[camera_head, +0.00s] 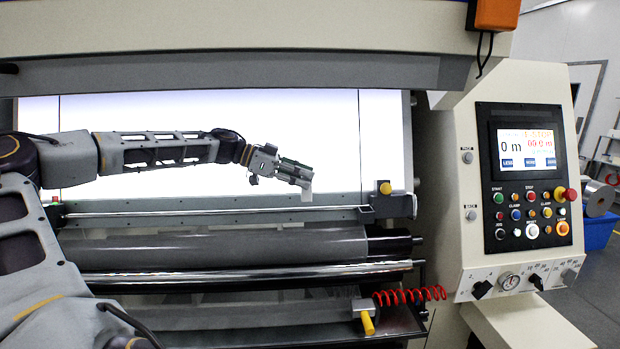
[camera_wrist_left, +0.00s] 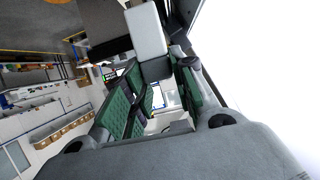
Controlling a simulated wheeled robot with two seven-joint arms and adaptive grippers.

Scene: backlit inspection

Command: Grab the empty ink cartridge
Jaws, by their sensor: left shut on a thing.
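My left gripper (camera_head: 295,172) reaches in from the left, in front of the bright backlit panel. It is shut on a small pale grey block, which I take to be the ink cartridge (camera_head: 307,190); it hangs at the fingertips above the machine's front rail. In the left wrist view, the green-padded fingers of my left gripper (camera_wrist_left: 160,78) close on the cartridge (camera_wrist_left: 146,32), whose pale face sticks out beyond them. Whether it is empty cannot be seen. My right gripper is not in view.
The backlit panel (camera_head: 230,110) stands behind the arm. A metal rail (camera_head: 220,213) and rollers (camera_head: 220,248) lie below the gripper. A control console (camera_head: 525,180) with screen and buttons stands at right. A red coiled hose (camera_head: 410,296) is at lower centre.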

